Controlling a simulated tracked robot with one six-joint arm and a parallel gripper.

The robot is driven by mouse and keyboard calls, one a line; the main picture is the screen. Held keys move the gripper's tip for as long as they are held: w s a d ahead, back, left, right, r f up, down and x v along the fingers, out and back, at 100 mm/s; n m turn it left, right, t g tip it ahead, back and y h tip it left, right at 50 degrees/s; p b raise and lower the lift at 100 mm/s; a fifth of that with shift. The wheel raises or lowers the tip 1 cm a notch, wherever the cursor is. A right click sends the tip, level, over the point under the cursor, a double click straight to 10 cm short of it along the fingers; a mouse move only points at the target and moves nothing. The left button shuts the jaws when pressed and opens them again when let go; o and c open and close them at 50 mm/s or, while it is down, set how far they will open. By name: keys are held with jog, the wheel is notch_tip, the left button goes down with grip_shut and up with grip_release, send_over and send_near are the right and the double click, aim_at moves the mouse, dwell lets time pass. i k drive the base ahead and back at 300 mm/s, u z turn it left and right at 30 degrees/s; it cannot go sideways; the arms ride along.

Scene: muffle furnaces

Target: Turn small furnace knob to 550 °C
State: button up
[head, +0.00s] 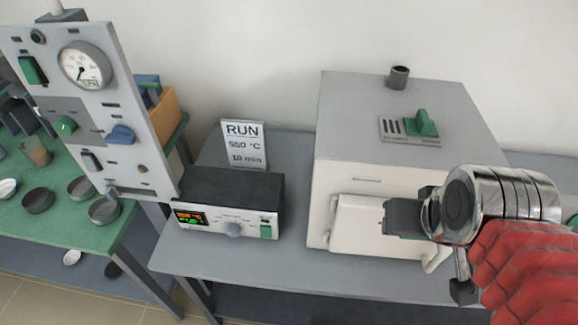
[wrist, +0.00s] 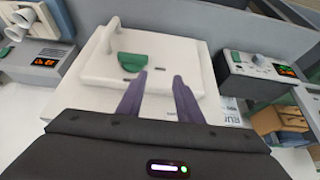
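The small furnace (head: 405,95) is a pale grey box with a cream front door (head: 360,228). The door also shows in the wrist view (wrist: 110,55). Left of it, the dark-topped controller (head: 228,200) has an orange and green display (head: 190,217) and a grey knob (head: 233,229); the digits and pointer are too small to read surely. The knob also shows at the right of the wrist view (wrist: 258,60). My gripper (head: 388,218) is in front of the door, right of the controller and away from the knob. Its purple fingers (wrist: 160,78) are apart, with nothing between them.
A card (head: 243,146) behind the controller reads RUN, 550 °C, 10 min. An upright panel (head: 90,100) with a gauge and switches stands left, beside a green table (head: 60,245) with several dishes. The grey bench (head: 245,262) is bare before the controller.

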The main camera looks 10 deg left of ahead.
aim_at(233, 230)
jog(key=k, duration=1.3)
jog(key=u, duration=0.65)
jog(key=i, duration=1)
jog(key=u, duration=0.35)
